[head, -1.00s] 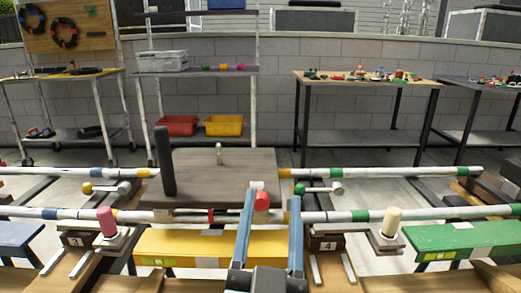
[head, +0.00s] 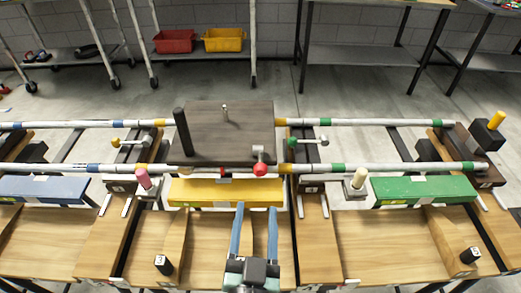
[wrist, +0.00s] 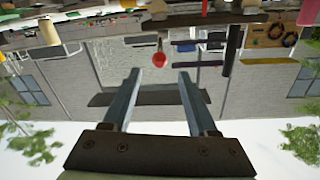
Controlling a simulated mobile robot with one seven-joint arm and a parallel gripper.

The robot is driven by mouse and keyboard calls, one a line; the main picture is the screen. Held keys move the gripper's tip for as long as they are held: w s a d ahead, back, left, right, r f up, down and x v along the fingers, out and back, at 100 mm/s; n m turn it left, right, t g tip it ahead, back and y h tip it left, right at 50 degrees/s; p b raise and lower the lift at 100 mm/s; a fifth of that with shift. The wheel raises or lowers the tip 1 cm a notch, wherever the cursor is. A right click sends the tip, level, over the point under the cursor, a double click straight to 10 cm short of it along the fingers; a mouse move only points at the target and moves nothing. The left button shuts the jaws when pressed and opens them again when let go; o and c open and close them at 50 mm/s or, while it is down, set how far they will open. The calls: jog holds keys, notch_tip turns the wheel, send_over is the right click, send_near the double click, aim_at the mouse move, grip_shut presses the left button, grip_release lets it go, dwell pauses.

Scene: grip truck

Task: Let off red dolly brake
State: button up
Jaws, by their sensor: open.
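The red knob (head: 260,170) sits on the end of a short pale lever at the front edge of the dark wooden dolly (head: 228,150), near its right corner. The dolly rests on two pale rails and has a black upright post (head: 182,132). My gripper (head: 255,206) is open and empty over the yellow bar, nearer to me than the knob and apart from it. In the wrist view, which looks upside down, the red knob (wrist: 159,60) shows just beyond the fingertips (wrist: 158,74), roughly centred between them.
The front rail (head: 330,168) runs left to right close to the knob. A yellow bar (head: 225,193) lies below it, with blue and green bars (head: 425,189) either side. A pink peg (head: 143,179) and a cream peg (head: 359,178) stand left and right. A green knob (head: 292,142) is behind.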

aim_at(260, 162)
jog(key=w, duration=0.4)
jog(key=w+p, duration=0.1)
jog(key=w, duration=0.3)
jog(key=w+d+p, duration=0.1)
jog(key=w, duration=0.3)
jog(key=shift+w, duration=0.4)
grip_shut()
dwell(0.9)
